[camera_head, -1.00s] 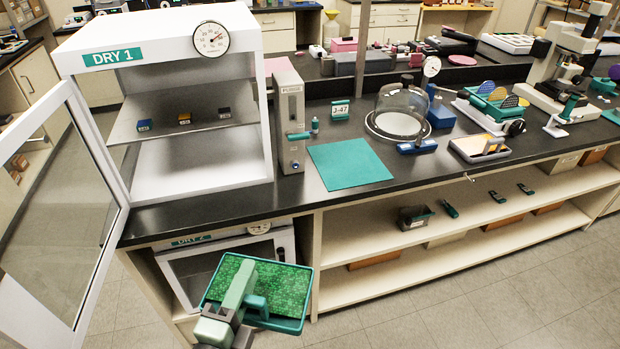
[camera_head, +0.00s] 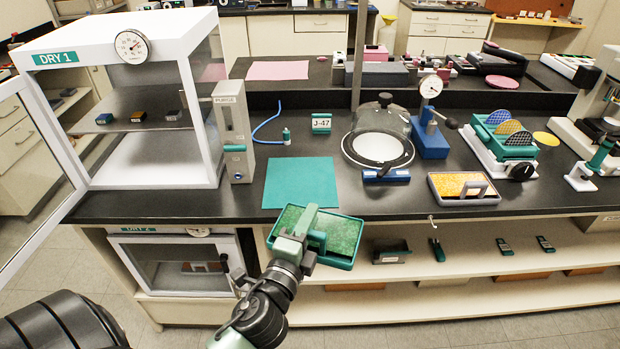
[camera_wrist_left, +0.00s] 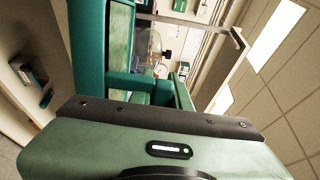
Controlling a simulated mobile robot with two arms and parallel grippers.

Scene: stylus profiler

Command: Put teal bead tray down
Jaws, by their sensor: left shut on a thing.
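The teal bead tray (camera_head: 343,236), a teal-rimmed tray filled with green beads, is held in front of the bench's front edge in the head view. My left gripper (camera_head: 312,238) is shut on the tray's teal handle. In the left wrist view the tray (camera_wrist_left: 88,50) and its handle show close up beyond the gripper body. A flat teal mat (camera_head: 300,183) lies on the black bench top just behind the tray and is bare. My right gripper is not in view.
The white DRY 1 cabinet (camera_head: 150,55) stands open at left, with a PURGE unit (camera_head: 233,130) beside the mat. A J-47 label (camera_head: 321,123), glass bell jar (camera_head: 383,130) and orange bead tray (camera_head: 446,194) stand right of it. Shelves (camera_head: 470,262) lie below the bench.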

